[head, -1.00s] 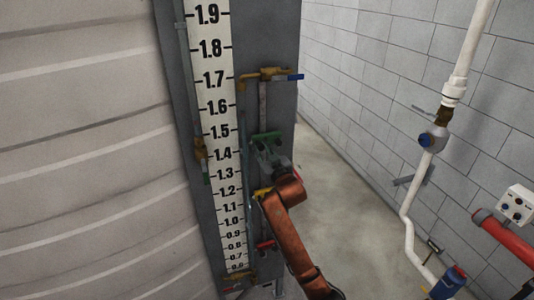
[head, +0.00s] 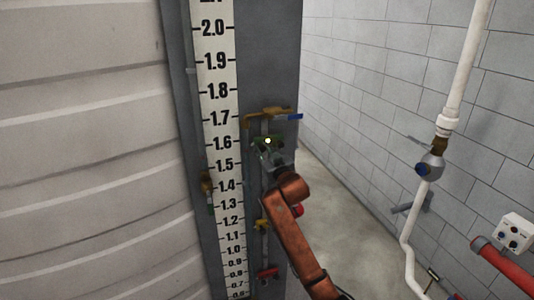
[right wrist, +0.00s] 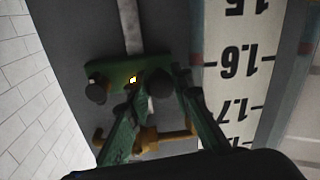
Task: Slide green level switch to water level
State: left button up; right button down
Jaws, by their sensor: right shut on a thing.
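The green level switch (head: 259,143) sits on a vertical rail on the grey panel, roughly level with the 1.6 mark in the head view. It is a green block in the right wrist view (right wrist: 112,72), with dark round knobs and a small bright yellowish spot. My right gripper (head: 268,150) is shut on the switch, with its fingers (right wrist: 158,80) around one dark knob. The white number scale (head: 218,110) stands left of the rail, and its 1.6 mark shows in the right wrist view. I cannot make out the water level. My left gripper is not in view.
A red-handled valve (head: 267,273) is low on the panel. A ribbed pale tank wall (head: 90,150) fills the left. White pipework (head: 462,80) runs along the block wall at right.

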jog(key=shift+r, duration=0.1)
jog(key=c, duration=2.1)
grip_release()
jog(key=o, duration=0.4)
jog(key=v, duration=1.2)
